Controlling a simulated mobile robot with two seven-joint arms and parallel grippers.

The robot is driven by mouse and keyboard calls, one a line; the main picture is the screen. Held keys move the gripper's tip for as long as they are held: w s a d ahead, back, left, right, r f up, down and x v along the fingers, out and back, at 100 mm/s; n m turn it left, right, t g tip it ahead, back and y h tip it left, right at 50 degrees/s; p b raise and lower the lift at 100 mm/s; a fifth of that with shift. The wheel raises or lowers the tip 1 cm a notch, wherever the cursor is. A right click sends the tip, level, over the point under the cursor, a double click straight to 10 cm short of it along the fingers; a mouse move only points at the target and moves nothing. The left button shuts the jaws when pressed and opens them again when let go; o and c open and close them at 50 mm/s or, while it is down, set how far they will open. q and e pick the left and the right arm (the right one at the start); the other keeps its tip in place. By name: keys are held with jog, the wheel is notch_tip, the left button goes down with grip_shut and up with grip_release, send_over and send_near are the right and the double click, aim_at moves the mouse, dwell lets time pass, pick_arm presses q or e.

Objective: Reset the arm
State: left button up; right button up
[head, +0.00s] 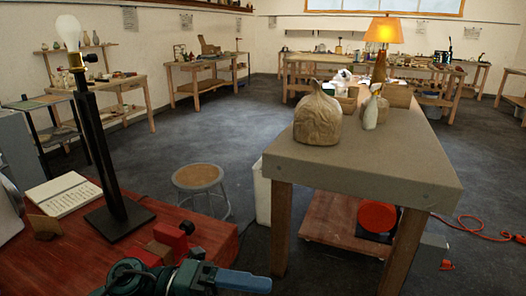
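A lamp stands upright on the red workbench (185,207) at the left. It has a black square post (98,140), a flat black base (120,218), a brass-coloured socket (76,61) and a clear bulb (68,32) on top. The bulb is not glowing. I cannot make out either of my grippers in the head view. Whether anything is held cannot be seen.
A teal and black tool with a blue handle (243,281) lies at the bench's front edge, near red blocks (170,240). An open notebook (64,194) lies left of the lamp. A stool (199,178) and a grey-topped table (360,165) stand beyond. Orange cord (480,228) crosses the floor.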

pick_arm(q)
jog(key=w+a+f+n+t+y+p, duration=0.1)
jog(key=w+a+f+n+t+y, duration=0.2)
jog(key=n+t, duration=0.85)
jog(key=w+a+f+n+t+y+p, duration=0.1)
jog(key=w+a+f+n+t+y, duration=0.25)
jog(key=n+t, duration=0.75)
jog(key=s+a+f+n+g+y, duration=0.3)
jog(key=s+f+n+g+y, duration=0.1)
jog(key=f, duration=0.4)
jog(key=s+a+f+n+g+y, duration=0.3)
jog(key=s+f+n+g, duration=0.2)
jog(key=s+f+n, duration=0.2)
notch_tip(320, 180, down, 3)
jog(key=shift+s+r+n+y, duration=0.2)
jog(key=shift+s+n+y, duration=0.15)
jog(key=shift+n, duration=0.7)
jog(key=shift+g, duration=0.25)
jog(key=shift+c, duration=0.4)
